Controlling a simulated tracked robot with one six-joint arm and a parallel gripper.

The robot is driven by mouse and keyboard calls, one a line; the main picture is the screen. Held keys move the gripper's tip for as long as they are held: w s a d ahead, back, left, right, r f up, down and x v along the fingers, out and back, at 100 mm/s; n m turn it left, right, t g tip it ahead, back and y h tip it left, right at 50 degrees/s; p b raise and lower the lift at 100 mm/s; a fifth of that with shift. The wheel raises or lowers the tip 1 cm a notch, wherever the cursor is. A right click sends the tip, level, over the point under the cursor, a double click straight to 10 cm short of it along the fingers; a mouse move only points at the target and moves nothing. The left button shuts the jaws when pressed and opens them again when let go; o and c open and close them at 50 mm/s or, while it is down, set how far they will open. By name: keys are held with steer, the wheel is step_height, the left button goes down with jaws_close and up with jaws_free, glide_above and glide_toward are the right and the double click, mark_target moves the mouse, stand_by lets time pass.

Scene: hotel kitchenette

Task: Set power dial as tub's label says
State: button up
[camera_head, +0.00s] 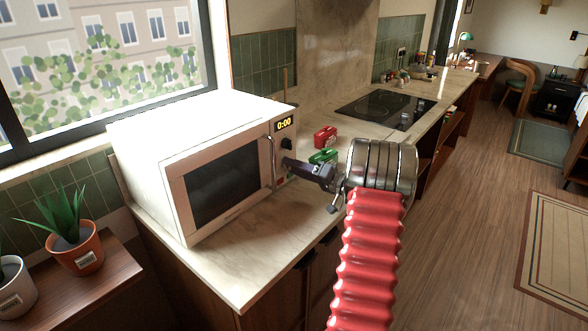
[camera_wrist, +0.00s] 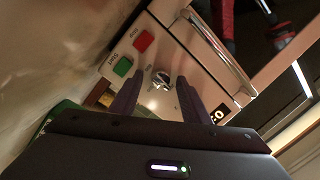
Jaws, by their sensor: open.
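The white microwave (camera_head: 195,150) stands on the counter with its door shut and its display (camera_head: 284,124) reading 0:00. I cannot tell whether both views show the same dial. A red tub (camera_head: 326,136) and a green tub (camera_head: 323,156) stand right of the microwave; no label text is readable.
A green button (camera_wrist: 122,66) and a red button (camera_wrist: 143,41) sit beside the silvery dial. The door handle (camera_head: 272,163) stands out left of the panel. A black hob (camera_head: 385,108) lies farther back. The counter front (camera_head: 235,270) is clear.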

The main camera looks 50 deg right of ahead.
steer(key=shift+c, duration=0.4)
steer(key=c, duration=0.9)
steer(key=shift+a, duration=0.15)
steer(key=shift+c, duration=0.2)
